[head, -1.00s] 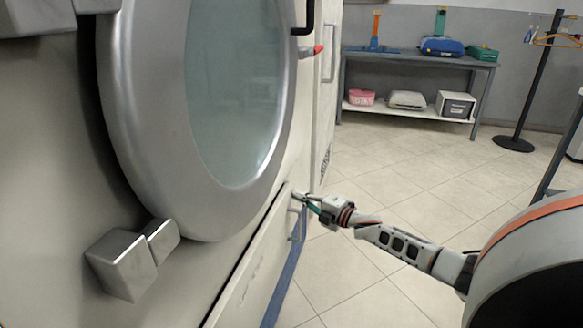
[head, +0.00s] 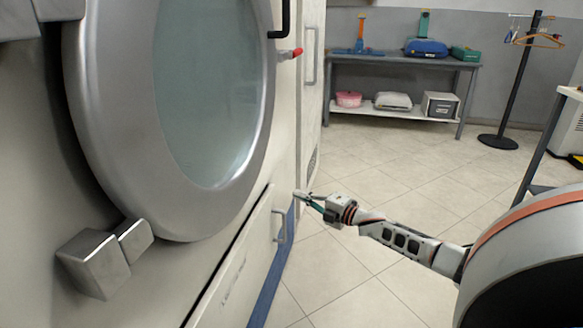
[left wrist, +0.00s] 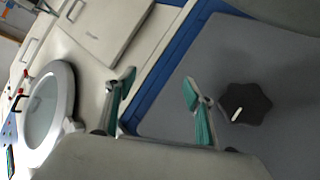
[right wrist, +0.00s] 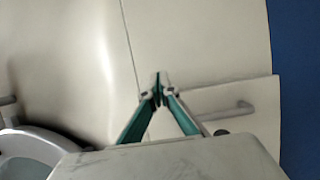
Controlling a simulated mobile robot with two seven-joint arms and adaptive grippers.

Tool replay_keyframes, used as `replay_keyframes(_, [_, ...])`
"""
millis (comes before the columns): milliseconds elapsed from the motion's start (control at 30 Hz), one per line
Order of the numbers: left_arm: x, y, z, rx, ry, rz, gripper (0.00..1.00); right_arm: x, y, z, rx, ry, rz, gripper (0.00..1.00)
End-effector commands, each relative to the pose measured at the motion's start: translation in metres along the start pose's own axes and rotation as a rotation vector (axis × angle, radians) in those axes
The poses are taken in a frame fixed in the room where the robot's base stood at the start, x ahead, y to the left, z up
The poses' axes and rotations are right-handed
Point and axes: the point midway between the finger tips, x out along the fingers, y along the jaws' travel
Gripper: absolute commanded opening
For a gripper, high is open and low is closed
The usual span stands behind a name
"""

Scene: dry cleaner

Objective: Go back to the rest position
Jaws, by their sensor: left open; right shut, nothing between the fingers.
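My right gripper (head: 305,198) is shut and empty in the head view, just off the lower front of the large cleaning machine (head: 240,222). Its closed fingertips also show in the right wrist view (right wrist: 159,90), with the lower panel's handle (right wrist: 230,112) beyond them. In the head view that handle (head: 280,227) is below and left of the gripper, apart from it. My left gripper (left wrist: 160,88) is open and empty in the left wrist view, its two green-padded fingers spread. It does not show in the head view.
The machine's round glass door (head: 212,90) is closed on the left, with a red-tipped lever (head: 290,54) beside it. A table (head: 400,60) with boxes stands at the back. A black coat stand (head: 515,90) is at the right. The tiled floor (head: 370,170) between is clear.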

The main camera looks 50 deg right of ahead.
Motion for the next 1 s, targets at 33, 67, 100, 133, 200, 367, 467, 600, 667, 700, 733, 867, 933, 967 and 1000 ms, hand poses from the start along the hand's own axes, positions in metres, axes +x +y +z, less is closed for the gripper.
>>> replay_keyframes(33, [0.000,0.000,0.003,-0.015,-0.003,-0.003,0.53,-0.005,-0.003,0.011,-0.002,-0.001,-0.005,0.00])
replay_keyframes(67, [0.001,0.000,0.003,-0.022,-0.002,-0.004,0.53,-0.007,-0.004,0.017,-0.002,-0.001,-0.005,0.00])
replay_keyframes(100, [0.001,0.000,0.003,-0.031,0.000,-0.004,0.53,-0.011,-0.004,0.025,-0.002,-0.001,-0.005,0.00])
replay_keyframes(133, [0.002,0.000,0.004,-0.038,0.001,-0.004,0.53,-0.013,-0.004,0.030,-0.002,0.000,-0.006,0.00])
replay_keyframes(200, [0.002,0.002,0.004,-0.059,0.007,-0.001,0.53,-0.018,-0.005,0.041,-0.002,-0.001,-0.007,0.00])
replay_keyframes(367, [0.003,0.010,0.004,-0.107,0.015,0.012,0.53,-0.026,-0.004,0.059,0.000,0.000,-0.004,0.00])
replay_keyframes(467, [0.003,0.011,0.004,-0.122,0.020,0.015,0.53,-0.028,-0.003,0.064,0.001,0.002,-0.002,0.00])
replay_keyframes(600, [0.003,0.012,0.002,-0.131,0.027,0.016,0.53,-0.029,-0.001,0.067,0.000,0.002,-0.001,0.00])
replay_keyframes(667, [0.003,0.012,0.002,-0.131,0.027,0.016,0.53,-0.029,-0.001,0.067,0.000,0.002,0.000,0.00])
replay_keyframes(700, [0.003,0.012,0.002,-0.131,0.027,0.016,0.53,-0.029,-0.001,0.067,0.000,0.002,0.000,0.00])
replay_keyframes(733, [0.003,0.012,0.002,-0.130,0.026,0.015,0.53,-0.029,-0.001,0.067,0.000,0.002,0.000,0.00])
replay_keyframes(867, [0.003,0.013,0.000,-0.126,0.029,0.016,0.53,-0.025,-0.010,0.050,0.007,0.013,-0.007,0.00])
replay_keyframes(933, [0.003,0.014,-0.005,-0.121,0.038,0.019,0.53,-0.021,-0.022,0.024,0.017,0.029,-0.018,0.00])
replay_keyframes(967, [0.003,0.015,-0.008,-0.119,0.042,0.021,0.53,-0.019,-0.029,0.009,0.024,0.038,-0.023,0.00])
replay_keyframes(1000, [0.003,0.016,-0.012,-0.115,0.050,0.023,0.53,-0.016,-0.039,-0.015,0.031,0.051,-0.033,0.00])
